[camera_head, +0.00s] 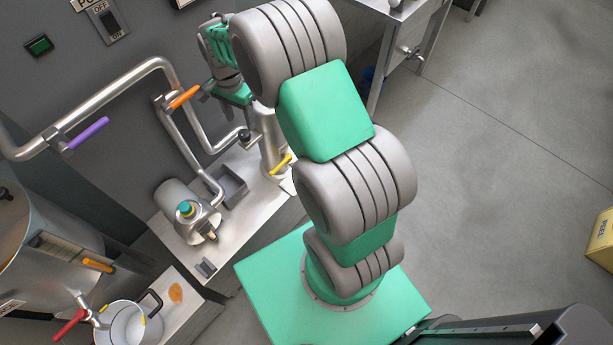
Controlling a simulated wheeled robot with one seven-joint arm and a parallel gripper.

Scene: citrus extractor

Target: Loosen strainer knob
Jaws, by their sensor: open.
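A black knob (244,136) sits on the upper left side of an upright steel cylinder (271,150) on the bench; I take these for the strainer knob and strainer, but no label shows. My gripper (230,97) is a little above and to the left of the knob, near the wall pipes. It appears small and partly hidden by my arm, and no object shows in it. It looks apart from the knob, though the exact gap is hard to judge. The knob's thread is too small to make out.
An orange-handled valve (184,97) and bent pipes stand close left of my gripper. A yellow handle (281,164) sits low on the cylinder. A pump (188,212) with a teal cap and a grey tray (232,187) stand nearby.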

